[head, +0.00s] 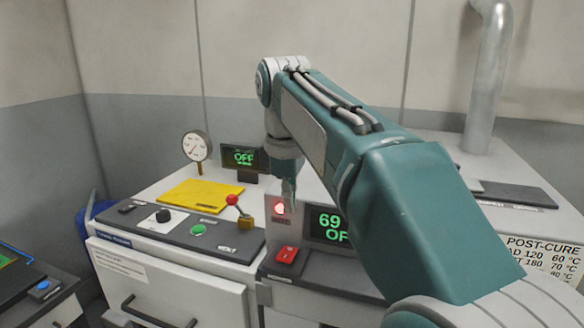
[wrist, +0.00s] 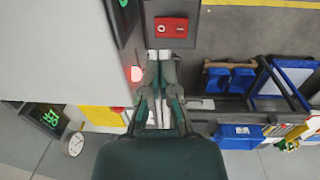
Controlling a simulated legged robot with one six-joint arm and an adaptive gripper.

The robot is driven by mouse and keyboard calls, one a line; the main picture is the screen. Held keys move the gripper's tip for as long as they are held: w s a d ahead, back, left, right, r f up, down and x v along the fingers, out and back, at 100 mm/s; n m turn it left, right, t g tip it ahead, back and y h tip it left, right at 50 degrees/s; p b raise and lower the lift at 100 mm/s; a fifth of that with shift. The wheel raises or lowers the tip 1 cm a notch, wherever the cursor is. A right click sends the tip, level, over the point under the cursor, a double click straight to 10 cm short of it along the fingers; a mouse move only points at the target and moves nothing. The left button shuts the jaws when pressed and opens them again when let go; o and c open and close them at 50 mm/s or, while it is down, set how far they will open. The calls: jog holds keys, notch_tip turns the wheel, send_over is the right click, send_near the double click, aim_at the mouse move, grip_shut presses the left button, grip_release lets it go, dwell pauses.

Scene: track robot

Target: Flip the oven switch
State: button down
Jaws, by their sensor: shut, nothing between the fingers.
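The oven switch, a red rocker (head: 287,255), sits on a grey panel at the front of the oven, below its green-lettered display (head: 329,224). The visible part of that display reads 69 and OF; my arm hides the rest. In the wrist view the red switch (wrist: 171,27) lies just beyond my fingertips, with a round mark and a bar mark on it. My gripper (head: 289,203) is shut and empty, above the switch and beside a lit red lamp (head: 279,208). In the wrist view my gripper's fingers (wrist: 160,56) point toward the switch, apart from it.
To the left is a press panel with a black knob (head: 163,216), a green button (head: 198,230) and a red-balled lever (head: 232,200). A yellow sheet (head: 200,195), a gauge (head: 196,146) and a second display (head: 243,157) reading OFF are behind it.

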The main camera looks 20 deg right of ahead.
jog(key=r, duration=0.5)
jog(key=shift+w+d+r, duration=0.25)
jog(key=shift+d, duration=0.05)
jog(key=shift+a, duration=0.3)
